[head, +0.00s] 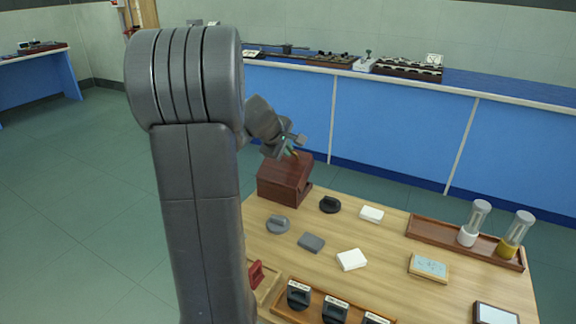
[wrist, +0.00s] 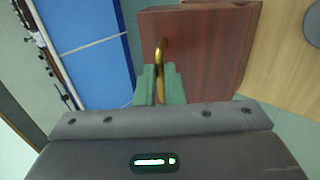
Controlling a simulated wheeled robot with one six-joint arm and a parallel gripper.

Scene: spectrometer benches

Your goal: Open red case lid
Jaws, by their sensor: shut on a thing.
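The red case (head: 284,182) is a dark red-brown wooden box at the far left corner of the wooden table. In the wrist view its red-brown lid (wrist: 205,50) fills the upper middle, with a curved brass handle (wrist: 160,52) near one edge. My gripper (head: 289,153) is at the top of the case in the head view. In the wrist view, my gripper's green fingers (wrist: 160,82) are shut on the brass handle. Whether the lid is raised cannot be told clearly; the case's left side is partly hidden by my arm.
Black and grey knobs (head: 330,204) (head: 278,224), white blocks (head: 351,260), and a dark grey block (head: 311,242) lie near the case. A tray (head: 440,236) with two glass-topped jars stands at right. A blue bench (head: 390,120) runs behind; floor lies between.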

